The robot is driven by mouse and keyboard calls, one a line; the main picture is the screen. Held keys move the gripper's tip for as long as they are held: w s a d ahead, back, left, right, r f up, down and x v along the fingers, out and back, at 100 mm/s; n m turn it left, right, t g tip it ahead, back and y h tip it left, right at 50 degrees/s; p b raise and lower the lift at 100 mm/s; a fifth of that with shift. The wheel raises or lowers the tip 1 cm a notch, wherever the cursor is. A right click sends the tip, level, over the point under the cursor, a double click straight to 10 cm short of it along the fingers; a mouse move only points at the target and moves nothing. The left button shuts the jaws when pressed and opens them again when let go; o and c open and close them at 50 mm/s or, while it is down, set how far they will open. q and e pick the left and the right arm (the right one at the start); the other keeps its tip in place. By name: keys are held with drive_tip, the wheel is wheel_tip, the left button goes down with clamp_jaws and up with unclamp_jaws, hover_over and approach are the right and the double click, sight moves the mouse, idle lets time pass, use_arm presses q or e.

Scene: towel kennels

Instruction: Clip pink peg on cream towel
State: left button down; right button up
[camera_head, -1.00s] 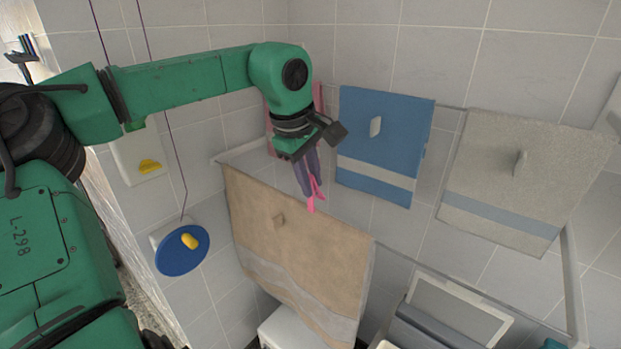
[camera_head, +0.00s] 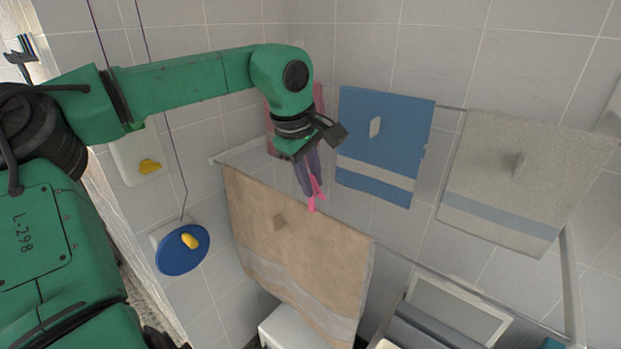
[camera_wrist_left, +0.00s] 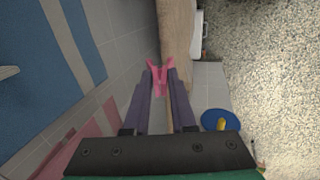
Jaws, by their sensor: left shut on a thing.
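My left gripper (camera_head: 309,184) is shut on the pink peg (camera_head: 316,196), which points downward from the fingertips. The cream-tan towel (camera_head: 300,250) hangs over the front rail. The peg overlaps the towel's top edge in the head view. In the left wrist view the pink peg (camera_wrist_left: 160,76) sits between the purple fingers of my left gripper (camera_wrist_left: 160,84), its open prongs close beside the towel (camera_wrist_left: 178,35). I cannot tell whether the prongs straddle the cloth. My right gripper is not in view.
A blue towel (camera_head: 380,140) and a pale grey towel (camera_head: 520,180) hang behind, and a pink towel (camera_head: 319,100) is partly hidden by my arm. A blue round dish (camera_head: 180,262) with a yellow item (camera_head: 189,241) is at the left. A white box (camera_head: 285,330) stands below.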

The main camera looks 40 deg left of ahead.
sight(312, 208)
use_arm(q)
drive_tip(key=shift+s+f+b, duration=0.1)
drive_tip(key=shift+f+b, duration=0.4)
drive_tip(key=shift+f, duration=0.2)
idle(0.4)
drive_tip(key=shift+f+b, duration=0.3)
drive_tip(key=shift+f, duration=0.2)
drive_tip(key=shift+f, duration=0.1)
drive_tip(key=shift+f+b, duration=0.3)
drive_tip(key=shift+f, duration=0.1)
